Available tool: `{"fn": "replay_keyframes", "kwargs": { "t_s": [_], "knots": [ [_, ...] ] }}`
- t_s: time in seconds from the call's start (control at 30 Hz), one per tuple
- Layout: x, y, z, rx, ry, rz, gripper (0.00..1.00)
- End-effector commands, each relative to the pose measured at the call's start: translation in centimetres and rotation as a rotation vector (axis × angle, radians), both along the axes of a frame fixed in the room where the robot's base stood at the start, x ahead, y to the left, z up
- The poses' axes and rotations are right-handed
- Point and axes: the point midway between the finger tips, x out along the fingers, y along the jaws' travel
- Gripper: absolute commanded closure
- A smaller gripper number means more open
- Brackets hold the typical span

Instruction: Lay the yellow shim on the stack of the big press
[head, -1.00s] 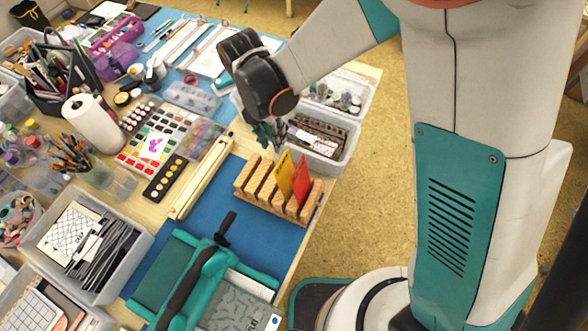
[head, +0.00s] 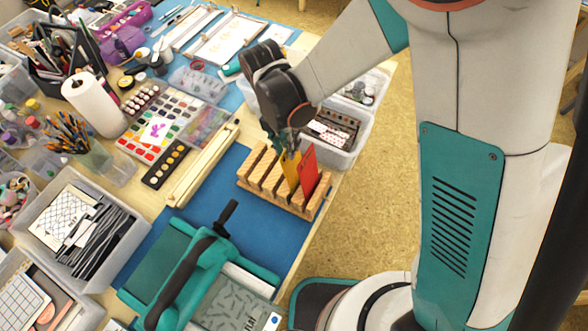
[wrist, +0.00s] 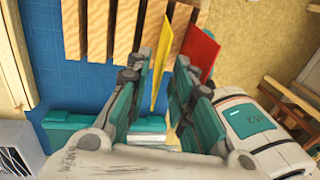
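The yellow shim (head: 291,170) stands upright in a slotted wooden rack (head: 258,182), beside a red shim (head: 308,174). My gripper (head: 285,145) is down at the top of the yellow shim. In the wrist view my gripper (wrist: 166,85) is open, with one finger on each side of the yellow shim (wrist: 161,65) and gaps visible. The red shim (wrist: 200,52) is close by the right finger. The big teal press (head: 200,264), with a dark handle, stands at the front of the table. A patterned grey plate (head: 235,306) lies at its right side; I cannot make out a stack.
A blue mat (head: 283,235) has free room between the rack and the press. A light wooden bar (head: 203,166) lies left of the rack. A clear bin (head: 345,156) stands behind the rack. Paint sets and jars crowd the left.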

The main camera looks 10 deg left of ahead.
Motion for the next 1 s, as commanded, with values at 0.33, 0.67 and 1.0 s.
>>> {"fn": "replay_keyframes", "kwargs": {
  "t_s": [0.33, 0.67, 1.0],
  "knots": [
    [0.0, 0.0, 0.1, 0.000, 0.000, 0.000, 1.00],
    [0.0, 0.2, 1.1, 0.000, 0.000, 0.000, 1.00],
    [0.2, 0.6, 3.5, 0.000, 0.000, 0.001, 1.00]
  ]
}}
